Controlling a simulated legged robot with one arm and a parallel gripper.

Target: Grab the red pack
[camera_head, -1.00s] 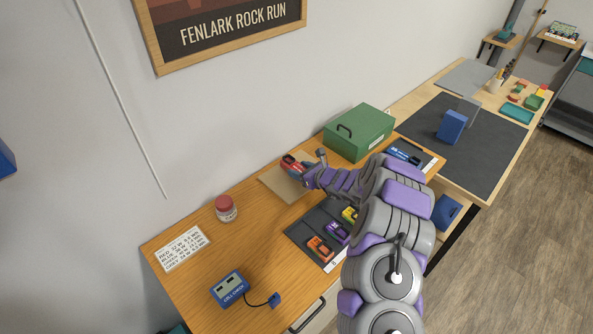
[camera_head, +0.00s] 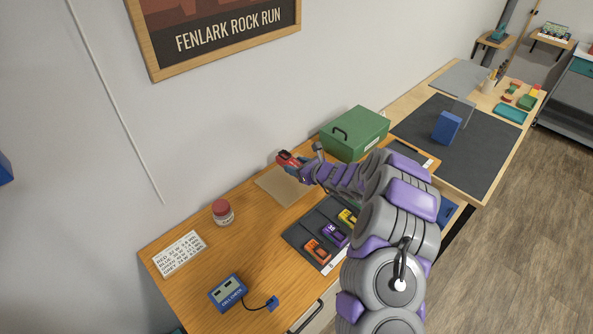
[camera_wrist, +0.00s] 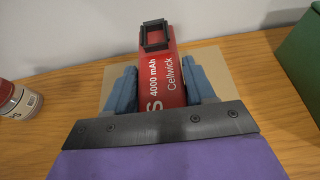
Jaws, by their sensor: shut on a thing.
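The red pack (camera_wrist: 161,78) is a red block with white lettering reading "4000 mAh Cellwick" and a black piece at its far end. In the wrist view it lies between the two blue-grey fingers of my gripper (camera_wrist: 160,88), which are shut on its sides. In the head view the red pack (camera_head: 288,159) shows at the tip of my gripper (camera_head: 302,167), above the far part of a tan mat (camera_head: 278,190). My arm hides part of the desk behind it.
A green box (camera_head: 354,133) stands close right of my gripper. A red-lidded jar (camera_head: 222,212) stands to the left. A dark tray (camera_head: 301,238) holds several small coloured cars. A blue cell checker (camera_head: 228,292) is at the front. Bare desk lies between jar and tray.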

